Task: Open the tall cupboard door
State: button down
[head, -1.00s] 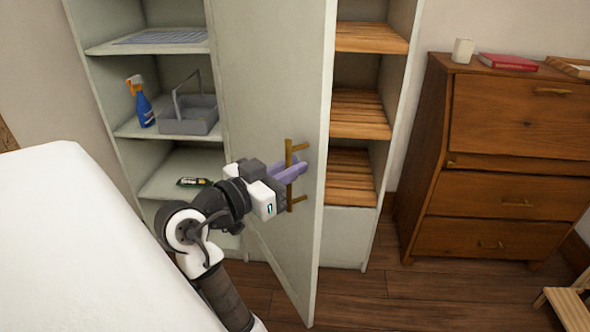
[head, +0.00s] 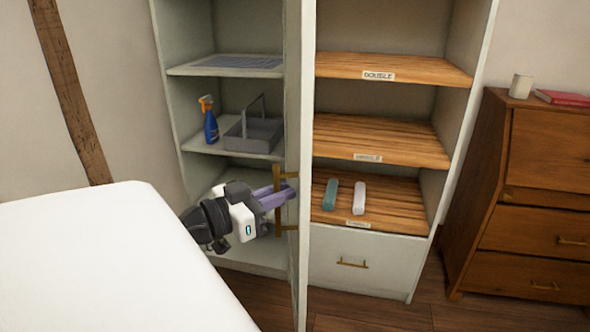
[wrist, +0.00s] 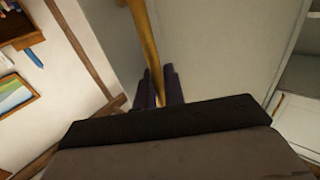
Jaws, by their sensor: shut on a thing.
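The tall cupboard's door (head: 304,140) stands swung out from the cupboard and is seen nearly edge-on in the head view. Its brass bar handle (head: 278,225) is upright on the door's left face. My gripper (head: 288,192) is shut on the handle, with its purple fingers around the bar. In the wrist view the brass handle (wrist: 145,40) runs down between the dark fingertips (wrist: 160,88), close to the pale door face (wrist: 205,50). The tall cupboard (head: 365,285) shows open shelves on both sides of the door.
A white bed (head: 100,260) fills the lower left, close to my arm. Left shelves hold a blue spray bottle (head: 210,122) and a grey caddy (head: 255,137). Right shelves hold a green item (head: 330,194) and a white item (head: 359,198). A wooden bureau (head: 540,200) stands at right.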

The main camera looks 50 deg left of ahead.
jog(key=shift+s+a+f, duration=0.1)
jog(key=shift+s+a, duration=0.5)
jog(key=shift+s, duration=0.25)
jog(key=shift+s+a, duration=0.6)
jog(key=shift+s, duration=0.25)
jog(key=c, duration=1.6)
grip_release()
jog(key=shift+o, duration=0.2)
jog(key=s+b, duration=0.3)
jog(key=s, duration=1)
jog(key=shift+s+a, duration=0.3)
jog(key=shift+s, duration=0.1)
